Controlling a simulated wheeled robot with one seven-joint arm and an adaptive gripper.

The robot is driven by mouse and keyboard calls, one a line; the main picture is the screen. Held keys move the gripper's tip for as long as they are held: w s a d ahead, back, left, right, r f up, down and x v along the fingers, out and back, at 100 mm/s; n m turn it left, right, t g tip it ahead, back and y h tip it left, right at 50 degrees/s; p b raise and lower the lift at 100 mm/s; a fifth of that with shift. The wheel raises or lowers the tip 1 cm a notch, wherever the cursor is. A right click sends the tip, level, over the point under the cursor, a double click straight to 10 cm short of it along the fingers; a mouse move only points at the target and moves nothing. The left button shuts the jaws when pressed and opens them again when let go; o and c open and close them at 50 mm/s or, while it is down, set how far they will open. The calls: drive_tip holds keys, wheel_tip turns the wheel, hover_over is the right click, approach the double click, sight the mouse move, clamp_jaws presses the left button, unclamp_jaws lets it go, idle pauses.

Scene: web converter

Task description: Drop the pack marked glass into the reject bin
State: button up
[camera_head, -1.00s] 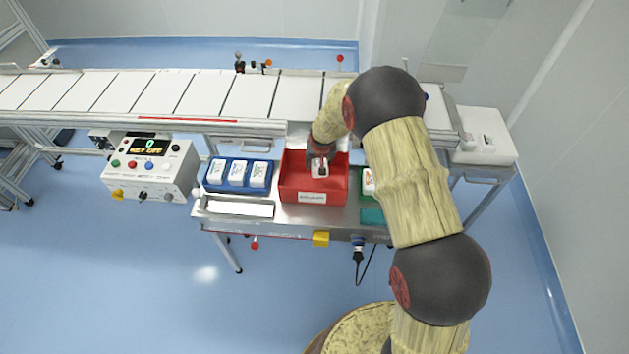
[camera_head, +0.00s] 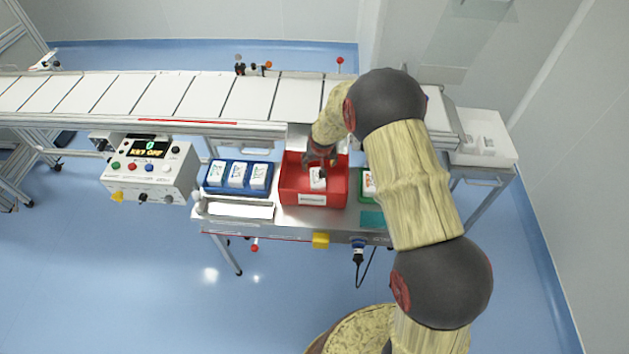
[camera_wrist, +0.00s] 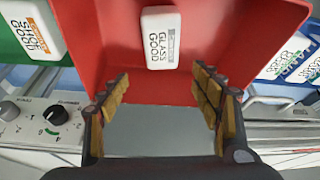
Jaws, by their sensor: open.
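The pack marked glass (camera_wrist: 161,38) is white with dark print reading "GLASS GOOD" and lies inside the red bin (camera_wrist: 225,55) in the wrist view. In the head view the same pack (camera_head: 317,180) rests in the red bin (camera_head: 340,188), which has a white label on its front whose text is too small to read. My gripper (camera_wrist: 165,85) is open, with its fingers apart and nothing between them. In the head view my gripper (camera_head: 325,160) is over the back part of the bin, apart from the pack.
A blue tray (camera_head: 238,189) with several white packs stands left of the bin. A green tray (camera_wrist: 20,62) with a pack is on its other side. A control box (camera_head: 150,168) stands left of the table. A white-slatted conveyor (camera_head: 205,98) runs behind.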

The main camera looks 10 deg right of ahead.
drive_tip(key=v, duration=1.1)
drive_tip(key=shift+r, duration=0.3)
drive_tip(key=shift+s, duration=0.1)
drive_tip(key=s+n+g, duration=0.1)
drive_tip(key=s+g, duration=0.2)
drive_tip(key=s, duration=0.7)
drive_tip(key=s+r+t, duration=0.4)
drive_tip(key=s+r, duration=2.1)
drive_tip(key=s, duration=0.1)
drive_tip(key=shift+d+r+n+y, duration=0.2)
drive_tip(key=shift+d+n+y, duration=0.1)
drive_tip(key=shift+s, duration=0.15)
